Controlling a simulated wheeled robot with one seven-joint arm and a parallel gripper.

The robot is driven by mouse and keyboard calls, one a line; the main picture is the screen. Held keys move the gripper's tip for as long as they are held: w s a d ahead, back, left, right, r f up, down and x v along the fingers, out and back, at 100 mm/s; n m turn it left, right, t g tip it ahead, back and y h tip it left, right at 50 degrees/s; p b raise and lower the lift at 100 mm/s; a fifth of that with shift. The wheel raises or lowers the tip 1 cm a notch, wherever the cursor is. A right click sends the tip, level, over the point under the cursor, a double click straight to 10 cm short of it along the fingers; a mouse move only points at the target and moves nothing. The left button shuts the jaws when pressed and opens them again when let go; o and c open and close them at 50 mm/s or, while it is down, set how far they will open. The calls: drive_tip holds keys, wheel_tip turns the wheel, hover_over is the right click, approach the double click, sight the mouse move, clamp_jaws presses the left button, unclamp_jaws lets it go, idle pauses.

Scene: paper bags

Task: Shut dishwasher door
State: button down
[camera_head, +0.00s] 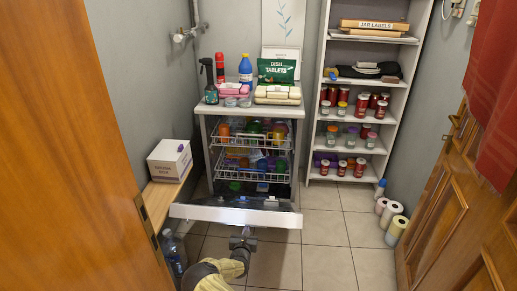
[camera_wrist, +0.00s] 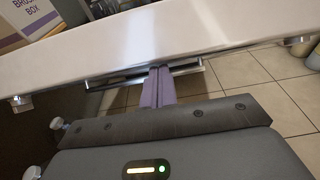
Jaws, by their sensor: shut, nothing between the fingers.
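The dishwasher (camera_head: 206,165) stands against the back wall with its door (camera_head: 235,212) folded down and open, a white panel edge toward me. Its two wire racks (camera_head: 250,165) hold colourful dishes and show inside. My gripper (camera_head: 243,232) is low in front of the door's near edge, around the middle. In the wrist view the door's white panel (camera_wrist: 170,35) spans the top. My gripper's two purple-grey fingers (camera_wrist: 158,82) are together, with nothing between them, at a metal-edged slot or handle (camera_wrist: 110,80) under the panel. I cannot tell whether they touch it.
A wooden bench with a white box (camera_head: 170,161) stands left of the dishwasher. Bottles (camera_head: 174,255) stand on the floor at left. A shelf of jars (camera_head: 350,100) is at back right, and paper rolls (camera_head: 396,230) stand at right. Tiled floor (camera_head: 335,235) is clear between.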

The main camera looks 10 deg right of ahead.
sight(248, 212)
drive_tip(key=shift+w+d+r+p, duration=0.25)
drive_tip(key=shift+w+r+p, duration=0.2)
drive_tip(key=shift+w+r, duration=0.55)
drive_tip(key=shift+w+d+r+p, duration=0.35)
drive_tip(key=shift+w+r, duration=0.4)
drive_tip(key=shift+r, duration=0.4)
drive_tip(key=shift+w+d+r+p, duration=0.2)
drive_tip(key=shift+w+r+p, duration=0.3)
drive_tip(key=shift+w+r, duration=0.5)
drive_tip(key=shift+s+r, duration=0.1)
drive_tip(key=shift+s, duration=0.05)
drive_tip(key=shift+s+a+r+p, duration=0.2)
drive_tip(key=shift+s+p, duration=0.4)
drive_tip(key=shift+p, duration=0.35)
drive_tip(key=s+p, duration=0.2)
drive_tip(key=s+a+p, duration=0.1)
drive_tip(key=p, duration=0.1)
drive_tip(key=shift+s+a+f, duration=0.1)
drive_tip(key=shift+s, duration=0.25)
drive_tip(key=shift+p+v, duration=0.6)
drive_tip(key=shift+v, duration=0.15)
drive_tip(key=shift+s+f, duration=0.25)
drive_tip(key=shift+f, duration=0.15)
